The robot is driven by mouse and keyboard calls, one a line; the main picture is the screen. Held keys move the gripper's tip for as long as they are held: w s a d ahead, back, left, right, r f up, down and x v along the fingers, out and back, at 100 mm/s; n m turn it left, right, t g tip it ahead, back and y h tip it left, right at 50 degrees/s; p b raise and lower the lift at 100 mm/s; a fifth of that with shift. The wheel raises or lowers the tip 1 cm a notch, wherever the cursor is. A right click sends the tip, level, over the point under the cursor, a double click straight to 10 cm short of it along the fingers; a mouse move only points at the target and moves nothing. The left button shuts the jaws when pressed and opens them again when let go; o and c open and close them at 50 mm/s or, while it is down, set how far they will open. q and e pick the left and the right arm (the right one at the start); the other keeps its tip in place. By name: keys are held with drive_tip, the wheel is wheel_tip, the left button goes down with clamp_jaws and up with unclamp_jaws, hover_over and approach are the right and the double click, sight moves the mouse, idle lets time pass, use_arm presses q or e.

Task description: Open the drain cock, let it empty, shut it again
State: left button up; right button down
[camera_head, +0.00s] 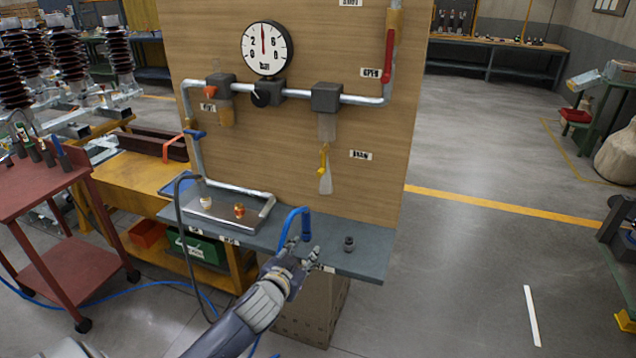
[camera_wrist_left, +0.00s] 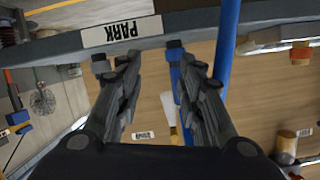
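The drain cock (camera_head: 323,160) has a yellow lever and hangs under the clear bowl (camera_head: 327,127) of the right-hand unit on the wooden panel, with a pale tapered piece below it. I cannot tell whether it is open or shut. My left gripper (camera_head: 303,262) is at the shelf's front edge, below and in front of the drain cock, clearly apart from it. In the left wrist view the fingers (camera_wrist_left: 150,60) are spread, with a gap between them. A blue fitting (camera_wrist_left: 175,67) shows beside the right-hand finger; contact is unclear. My right gripper is not in view.
A blue hose (camera_head: 290,218) arches beside my left gripper. A dark fitting (camera_head: 349,243) stands on the grey shelf (camera_head: 372,262); a metal tray (camera_head: 225,212) lies left. The gauge (camera_head: 267,48) needle points up. A red-handled valve (camera_head: 388,58) is higher right. Floor right is mostly clear.

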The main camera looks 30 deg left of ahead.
sight(318, 177)
use_arm(q)
wheel_tip(318, 177, up, 14)
drive_tip(key=w+a+t, duration=0.1)
drive_tip(key=w+t, duration=0.2)
drive_tip(key=t, duration=0.1)
drive_tip(key=x, duration=0.5)
drive_tip(key=p+x, duration=0.1)
drive_tip(key=x, duration=0.4)
drive_tip(key=shift+a+r+p, duration=0.1)
drive_tip(key=shift+a+p, duration=0.15)
drive_tip(key=shift+p, duration=0.05)
clamp_jaws()
